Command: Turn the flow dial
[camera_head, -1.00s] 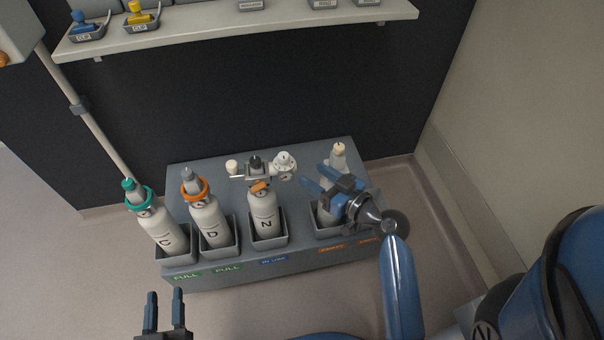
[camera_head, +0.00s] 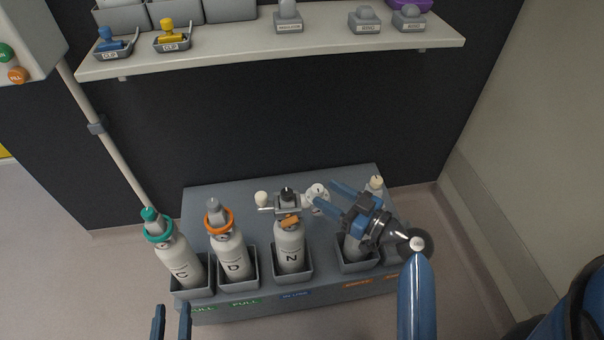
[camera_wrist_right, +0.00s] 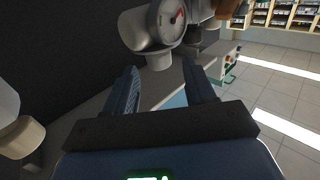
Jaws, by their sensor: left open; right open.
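Cylinder N (camera_head: 290,247) stands upright in a grey holder, with a regulator (camera_head: 287,201) on top. The regulator has a cream round knob (camera_head: 262,199) on its left and a white round gauge-like part (camera_head: 318,191) on its right. I cannot tell for sure which is the flow dial. My right gripper (camera_head: 324,193) is open and empty, its fingers pointing left at the white part. In the right wrist view that part shows a face with a red mark (camera_wrist_right: 171,19), just beyond the open fingers (camera_wrist_right: 159,66). My left gripper (camera_head: 171,308) is open and empty at the bottom edge.
Cylinders C (camera_head: 177,259) and D (camera_head: 230,254) stand left of N. Another cylinder (camera_head: 354,245) stands partly hidden behind my right gripper. A shelf (camera_head: 260,50) with small trays is above. A pole (camera_head: 117,158) rises at the left.

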